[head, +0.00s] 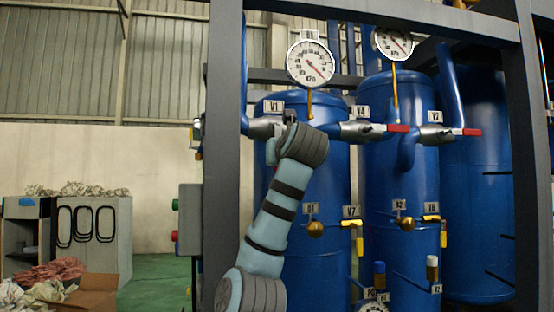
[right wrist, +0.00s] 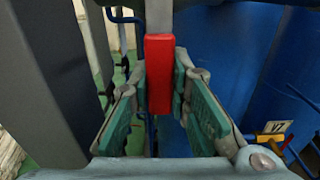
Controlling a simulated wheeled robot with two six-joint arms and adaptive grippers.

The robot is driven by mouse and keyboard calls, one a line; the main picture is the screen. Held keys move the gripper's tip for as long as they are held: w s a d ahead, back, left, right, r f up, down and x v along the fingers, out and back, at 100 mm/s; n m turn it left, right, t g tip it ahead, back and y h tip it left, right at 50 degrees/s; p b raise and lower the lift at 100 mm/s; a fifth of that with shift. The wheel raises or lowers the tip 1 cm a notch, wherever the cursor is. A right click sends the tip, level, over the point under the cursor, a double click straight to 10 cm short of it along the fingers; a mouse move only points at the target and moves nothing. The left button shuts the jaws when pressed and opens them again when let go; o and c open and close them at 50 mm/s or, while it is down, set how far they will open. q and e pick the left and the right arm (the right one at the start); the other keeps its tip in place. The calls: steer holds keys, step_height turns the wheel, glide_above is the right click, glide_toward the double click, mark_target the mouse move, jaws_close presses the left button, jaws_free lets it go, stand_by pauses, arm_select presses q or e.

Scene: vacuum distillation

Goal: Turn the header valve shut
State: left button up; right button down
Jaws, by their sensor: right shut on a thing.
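A header valve (head: 262,128) with a grey body sits beside the V1 label (head: 274,106) on the upper blue pipework. Its red handle (right wrist: 159,80) runs up and down the middle of the right wrist view, with a grey stem above it. My right gripper (right wrist: 160,68) has its green pads closed on both sides of this handle. In the head view my right gripper (head: 289,118) is at the V1 valve, and my wrist hides the handle there. My left gripper is in neither view.
Two more header valves have red handles, by V4 (head: 398,128) and V3 (head: 471,132), lying sideways. Two gauges (head: 310,63) (head: 393,42) sit above. A dark frame post (head: 223,150) stands close left of my arm. Blue tanks (head: 398,170) fill the back.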

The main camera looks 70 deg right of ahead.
steer(key=c, duration=1.8)
jaws_free()
steer(key=shift+r, duration=0.25)
steer(key=o, duration=0.3)
steer(key=shift+w+f, duration=0.1)
steer(key=shift+w, duration=0.1)
steer(key=shift+s, duration=0.1)
steer(key=shift+s+a, duration=0.1)
steer(key=shift+a, duration=0.05)
steer(key=v, duration=1.1)
steer(key=shift+s+a+f, duration=0.1)
steer(key=shift+a, duration=0.25)
